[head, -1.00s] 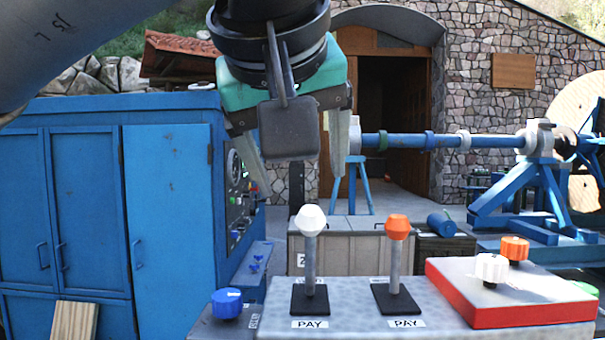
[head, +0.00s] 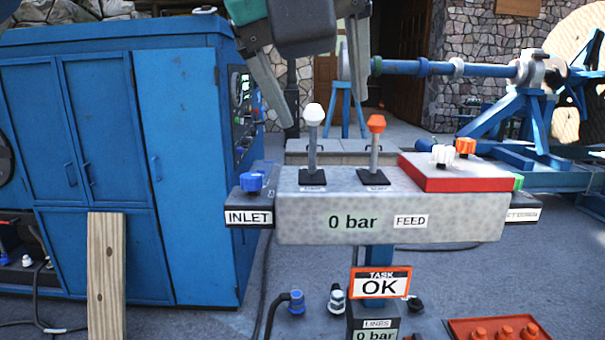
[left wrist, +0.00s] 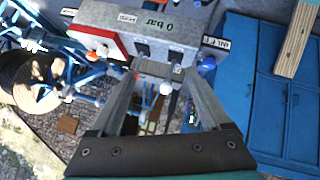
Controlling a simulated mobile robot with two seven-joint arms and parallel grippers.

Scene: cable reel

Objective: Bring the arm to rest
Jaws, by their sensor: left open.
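My left gripper (head: 322,98) hangs at the top of the head view, fingers pointing down and spread apart. It is open with nothing between its fingers, and it shows open in the left wrist view (left wrist: 172,78) too. It is above and behind a grey control console (head: 440,219) and appears apart from it. The console carries a white-knobbed lever (head: 313,134) and an orange-knobbed lever (head: 375,145), both upright. The console display reads "0 bar". My right gripper is in neither view.
A large blue cabinet (head: 108,125) stands at the left, with a wooden plank (head: 106,275) before it. A red box (head: 458,174) with white and orange knobs sits on the console's right. A blue inlet valve (head: 252,182) is at its left. A reel shaft (head: 405,67) stands behind.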

